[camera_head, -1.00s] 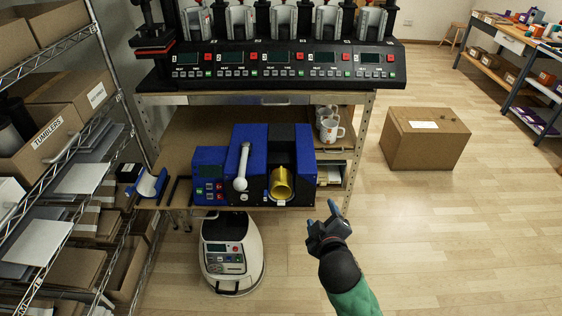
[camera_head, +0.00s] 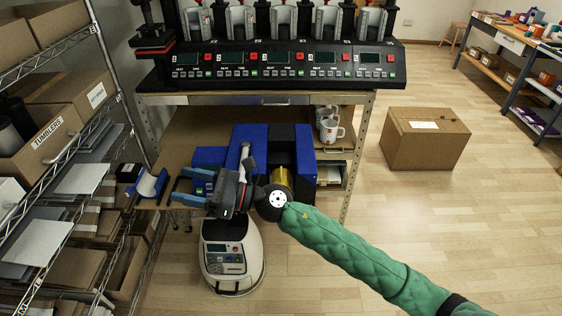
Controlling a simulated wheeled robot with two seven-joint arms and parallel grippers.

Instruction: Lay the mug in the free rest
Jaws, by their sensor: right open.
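White mugs (camera_head: 331,130) stand close together on the right side of the bench, under the upper machine. They are partly hidden by one another and by shadow. My left gripper is out of view.
A long black machine (camera_head: 290,72) with several silver holders spans the bench top. A wire shelf (camera_head: 105,62) with boxes stands at left. A white round device (camera_head: 232,262) is on the floor below. A cardboard box (camera_head: 425,145) stands right; the floor around it is clear.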

